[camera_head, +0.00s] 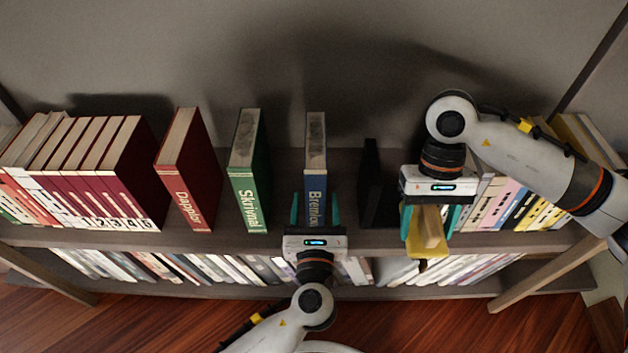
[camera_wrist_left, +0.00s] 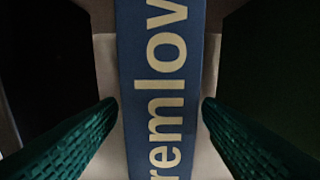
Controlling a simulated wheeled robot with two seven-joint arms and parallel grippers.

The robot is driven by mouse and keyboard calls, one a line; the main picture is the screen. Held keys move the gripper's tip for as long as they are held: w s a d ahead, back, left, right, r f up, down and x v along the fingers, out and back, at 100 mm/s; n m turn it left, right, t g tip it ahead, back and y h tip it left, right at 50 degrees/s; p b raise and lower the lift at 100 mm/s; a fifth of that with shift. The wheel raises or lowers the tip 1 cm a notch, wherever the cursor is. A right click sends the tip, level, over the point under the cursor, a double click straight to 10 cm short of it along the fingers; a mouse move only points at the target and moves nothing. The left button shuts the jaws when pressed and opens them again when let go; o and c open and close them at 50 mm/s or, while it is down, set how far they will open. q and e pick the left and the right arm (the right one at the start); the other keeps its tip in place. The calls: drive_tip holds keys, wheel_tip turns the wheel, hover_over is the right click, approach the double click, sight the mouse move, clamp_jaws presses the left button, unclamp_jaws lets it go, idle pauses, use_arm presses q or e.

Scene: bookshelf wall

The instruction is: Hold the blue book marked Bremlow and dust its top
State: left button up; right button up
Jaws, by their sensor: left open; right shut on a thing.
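The blue book marked Bremlow (camera_head: 315,180) stands upright on the shelf, spine toward me. Its pale top shows dark grey dust. My left gripper (camera_head: 316,208) is open at its spine, one green finger on each side. In the left wrist view, the lettered blue spine (camera_wrist_left: 160,60) runs between the two ridged fingers of the left gripper (camera_wrist_left: 158,108), with a gap on both sides. My right gripper (camera_head: 431,213) is shut on a duster (camera_head: 431,229) with yellow and wooden-looking parts, held to the right of the book; the gripper hides part of it.
A green book marked Skrivnal (camera_head: 245,170) and a red book marked Dapplar (camera_head: 186,170) stand apart at left. A black upright thing (camera_head: 372,185) stands close at right. The shelf board (camera_head: 275,215) is bare beside the blue book. A lower shelf holds more books.

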use_arm(q)
drive_tip(key=shift+w+b, duration=0.3)
drive_tip(key=shift+w, duration=1.2)
drive_tip(key=shift+c, duration=0.3)
drive_tip(key=c, duration=1.2)
drive_tip(key=shift+s+f, duration=0.1)
drive_tip(key=shift+f, duration=0.2)
